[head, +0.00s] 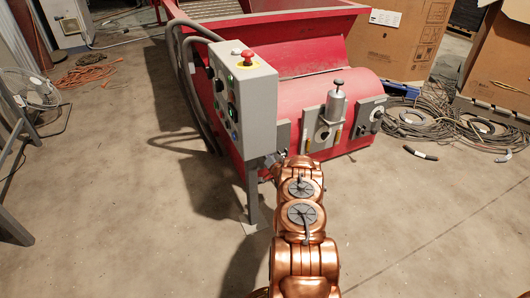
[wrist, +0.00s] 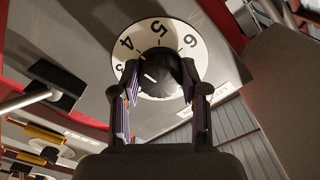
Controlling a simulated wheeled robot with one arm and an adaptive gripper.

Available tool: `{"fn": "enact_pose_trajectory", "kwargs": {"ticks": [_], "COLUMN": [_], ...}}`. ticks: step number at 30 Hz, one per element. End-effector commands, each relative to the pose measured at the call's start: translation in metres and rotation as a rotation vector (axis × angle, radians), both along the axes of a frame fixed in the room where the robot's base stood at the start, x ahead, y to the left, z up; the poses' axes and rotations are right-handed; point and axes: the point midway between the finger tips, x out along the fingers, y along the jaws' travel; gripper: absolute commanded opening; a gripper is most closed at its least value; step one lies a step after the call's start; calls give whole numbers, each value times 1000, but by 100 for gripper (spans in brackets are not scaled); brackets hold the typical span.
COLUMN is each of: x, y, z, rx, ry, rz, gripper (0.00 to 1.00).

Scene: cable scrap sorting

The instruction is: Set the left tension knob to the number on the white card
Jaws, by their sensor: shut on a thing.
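In the wrist view, my gripper (wrist: 160,82) is shut on a dark round knob (wrist: 156,71), with one finger on each side. The knob sits on a white dial (wrist: 147,29) with black numbers; 3, 4, 5 and 6 show upside down. A short white mark on the knob lies on the side toward 3 and 4; its exact reading is unclear. A white label (wrist: 208,98) with unreadable print is beside the dial. In the head view, my gripper and this knob are largely hidden by my copper arm and the grey control box. I cannot identify the white card.
The grey control box (head: 257,103) with a red button (head: 248,57) stands close left of my arm. A second knob (head: 376,115) is on the red machine (head: 303,93) at right. Cables (head: 440,125) lie by cardboard boxes (head: 400,45). The front floor is clear.

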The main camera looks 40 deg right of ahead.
Motion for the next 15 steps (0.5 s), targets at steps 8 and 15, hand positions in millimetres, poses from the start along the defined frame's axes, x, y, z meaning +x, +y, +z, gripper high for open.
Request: {"fn": "enact_pose_trajectory", "kwargs": {"ticks": [8,15], "x": [0,0], "y": [0,0], "z": [-1,-1], "rx": [7,6], "ry": [0,0], "rz": [-1,-1], "gripper": [9,54]}}
